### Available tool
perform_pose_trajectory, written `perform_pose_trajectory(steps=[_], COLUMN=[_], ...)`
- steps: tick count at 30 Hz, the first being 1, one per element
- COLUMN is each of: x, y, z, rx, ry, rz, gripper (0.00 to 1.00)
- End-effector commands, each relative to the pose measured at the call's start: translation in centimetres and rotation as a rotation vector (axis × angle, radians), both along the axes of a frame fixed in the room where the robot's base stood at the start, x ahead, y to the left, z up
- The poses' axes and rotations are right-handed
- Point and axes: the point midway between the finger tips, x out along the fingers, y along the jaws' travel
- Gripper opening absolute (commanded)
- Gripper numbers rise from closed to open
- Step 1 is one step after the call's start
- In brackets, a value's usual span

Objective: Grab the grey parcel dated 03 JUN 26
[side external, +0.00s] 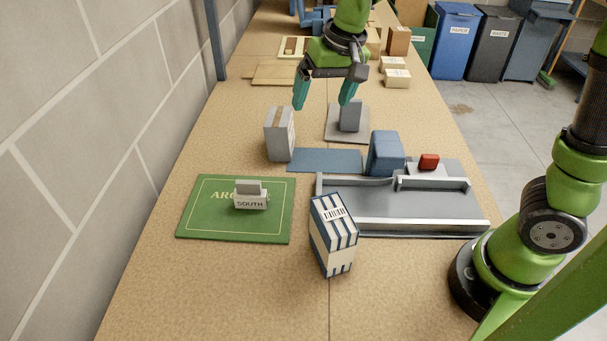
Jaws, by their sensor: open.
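A grey parcel (275,137) with a brown tape strip and a pale label on its right side stands upright on the bench, left of centre. Its label is too small to read, so I cannot confirm the date. A smaller grey block (350,116) stands on a grey plate (344,137) to its right; no date is readable on it. My gripper (322,102) is open, with its teal fingers pointing down and nothing between them. In the picture it is above and right of the grey parcel, near the grey block, apart from the parcel.
A blue-and-white striped box (333,240) stands in front. A green mat (220,225) holds a SOUTH sign (251,202). A blue mat (325,160) lies beside the parcel. A wall borders the left.

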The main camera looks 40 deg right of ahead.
Motion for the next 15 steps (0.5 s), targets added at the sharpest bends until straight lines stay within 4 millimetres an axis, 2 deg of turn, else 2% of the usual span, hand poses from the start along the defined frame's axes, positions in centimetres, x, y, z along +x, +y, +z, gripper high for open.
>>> perform_pose_trajectory(steps=[1,3,9,13,15], x=[2.3,4.9,11.6,14.1,14.8], y=[0.6,1.1,2.9,3.5,3.3], z=[-0.8,-1.7,-3.8,-3.3,-2.2], rx=[-0.034,-0.083,-0.237,-0.292,-0.297], ry=[0.028,0.054,0.064,0.025,-0.003], rz=[-0.019,-0.061,-0.219,-0.337,-0.402], gripper=[0.92,0.92,0.92,0.92,0.92])
